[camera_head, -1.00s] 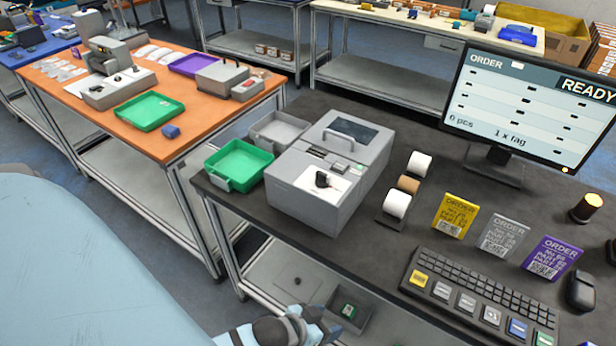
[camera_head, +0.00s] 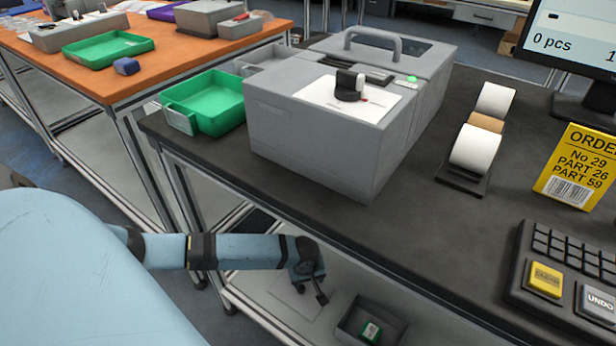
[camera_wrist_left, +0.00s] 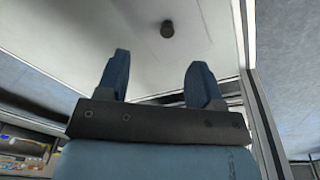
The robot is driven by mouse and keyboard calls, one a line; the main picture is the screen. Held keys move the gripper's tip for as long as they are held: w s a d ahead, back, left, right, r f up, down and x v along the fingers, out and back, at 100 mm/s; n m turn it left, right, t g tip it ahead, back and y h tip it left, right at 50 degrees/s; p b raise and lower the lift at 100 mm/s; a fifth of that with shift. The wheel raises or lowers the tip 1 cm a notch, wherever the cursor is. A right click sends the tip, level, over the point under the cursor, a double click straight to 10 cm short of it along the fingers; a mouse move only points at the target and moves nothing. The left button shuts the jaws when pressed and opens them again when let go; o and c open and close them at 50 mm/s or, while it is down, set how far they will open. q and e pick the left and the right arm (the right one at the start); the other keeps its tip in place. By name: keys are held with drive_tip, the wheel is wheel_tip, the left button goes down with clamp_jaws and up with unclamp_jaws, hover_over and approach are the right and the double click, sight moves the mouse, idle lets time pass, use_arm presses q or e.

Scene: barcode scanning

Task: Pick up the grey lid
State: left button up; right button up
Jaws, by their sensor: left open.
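The grey lid (camera_head: 289,301) appears to be a thin, pale plate lying flat on the lower shelf under the dark bench, partly behind my left gripper. Its outline is faint against the shelf. In the left wrist view, a small dark round knob (camera_wrist_left: 168,29) stands on a pale surface beyond the fingers. My left gripper (camera_head: 318,288) reaches in over the shelf, close to the lid in the head view. In the left wrist view its two blue fingers (camera_wrist_left: 157,80) are apart with nothing between them. My right gripper is not in view.
The dark bench top (camera_head: 420,225) overhangs the shelf. A grey tray (camera_head: 347,327) with a small green item stands on the shelf right of my gripper. Above are a grey machine (camera_head: 312,150), a green bin (camera_head: 205,103) and a keyboard (camera_head: 570,265).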

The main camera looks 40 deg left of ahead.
use_arm(q)
drive_tip(key=w+a+f+n+b, duration=0.1)
drive_tip(key=w+a+f, duration=0.1)
drive_tip(key=a, duration=0.1)
drive_tip(key=b, duration=0.4)
hover_over(301, 288)
drive_tip(key=shift+n+g+y, duration=0.3)
drive_tip(key=shift+g+y, duration=0.1)
drive_tip(key=f, duration=0.7)
drive_tip(key=shift+s+d, duration=0.25)
drive_tip(key=shift+d, duration=0.15)
drive_tip(key=shift+a+f+b, duration=0.1)
drive_tip(key=shift+f+b, duration=0.25)
drive_tip(key=shift+f, duration=0.25)
drive_tip(key=f+b, duration=0.1)
drive_tip(key=f, duration=0.1)
drive_tip(key=f+b, duration=0.2)
drive_tip(key=shift+w+a+f, duration=0.2)
drive_tip(key=shift+f, duration=0.4)
drive_tip(key=shift+r, duration=0.1)
drive_tip(key=c, duration=1)
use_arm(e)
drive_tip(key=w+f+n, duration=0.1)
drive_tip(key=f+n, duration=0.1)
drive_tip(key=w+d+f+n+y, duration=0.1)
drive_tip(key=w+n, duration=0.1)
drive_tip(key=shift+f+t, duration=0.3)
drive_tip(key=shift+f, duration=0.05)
